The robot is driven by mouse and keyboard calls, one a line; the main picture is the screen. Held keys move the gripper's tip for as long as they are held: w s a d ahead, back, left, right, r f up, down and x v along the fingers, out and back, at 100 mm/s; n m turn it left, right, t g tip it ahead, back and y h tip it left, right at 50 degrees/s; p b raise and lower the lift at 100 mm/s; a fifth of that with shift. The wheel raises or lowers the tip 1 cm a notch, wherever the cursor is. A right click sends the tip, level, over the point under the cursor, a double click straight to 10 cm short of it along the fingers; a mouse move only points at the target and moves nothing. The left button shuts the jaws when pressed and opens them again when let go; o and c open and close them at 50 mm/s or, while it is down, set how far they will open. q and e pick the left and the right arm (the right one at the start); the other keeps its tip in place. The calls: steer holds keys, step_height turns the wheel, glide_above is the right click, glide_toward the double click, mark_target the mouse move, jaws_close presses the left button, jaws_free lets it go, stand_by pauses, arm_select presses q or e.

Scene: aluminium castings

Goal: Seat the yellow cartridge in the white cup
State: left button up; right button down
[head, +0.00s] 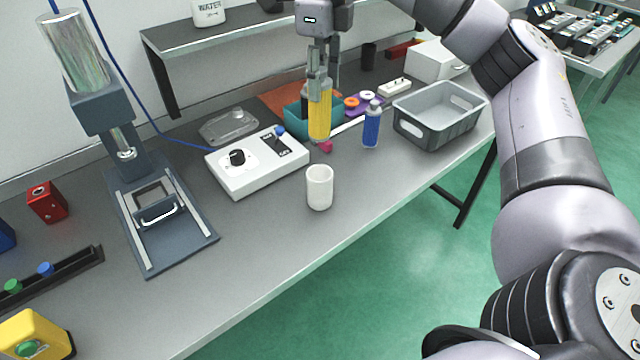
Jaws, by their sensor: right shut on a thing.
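The yellow cartridge (319,112) hangs upright in my right gripper (321,80), whose fingers are shut on its upper part. In the picture it shows above and behind the white cup, clear of it. The white cup (319,188) stands upright on the grey bench, near its front edge; its opening faces up. The cartridge's lower end appears in front of a teal bin, and I cannot tell its exact height above the bench. My left gripper is not in view.
A white control box (257,163) stands left of the cup. A blue bottle (372,126) and a grey crate (437,112) stand to the right. A small pink piece (325,147) lies behind the cup. A teal bin (296,120) and a shelf (220,38) are behind. Bench around the cup is clear.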

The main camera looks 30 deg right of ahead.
mark_target(321, 112)
step_height(321, 112, down, 19)
steer(key=p, duration=0.2)
steer(key=shift+r, duration=0.15)
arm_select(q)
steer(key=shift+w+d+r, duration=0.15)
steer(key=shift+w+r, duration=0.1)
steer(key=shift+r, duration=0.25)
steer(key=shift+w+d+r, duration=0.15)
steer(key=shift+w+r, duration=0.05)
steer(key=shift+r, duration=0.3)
arm_select(e)
steer(key=c, duration=1.1)
jaws_free()
steer(key=shift+r, duration=0.1)
step_height(321, 112, up, 12)
steer(key=shift+f+b, duration=0.1)
steer(key=shift+b, duration=0.65)
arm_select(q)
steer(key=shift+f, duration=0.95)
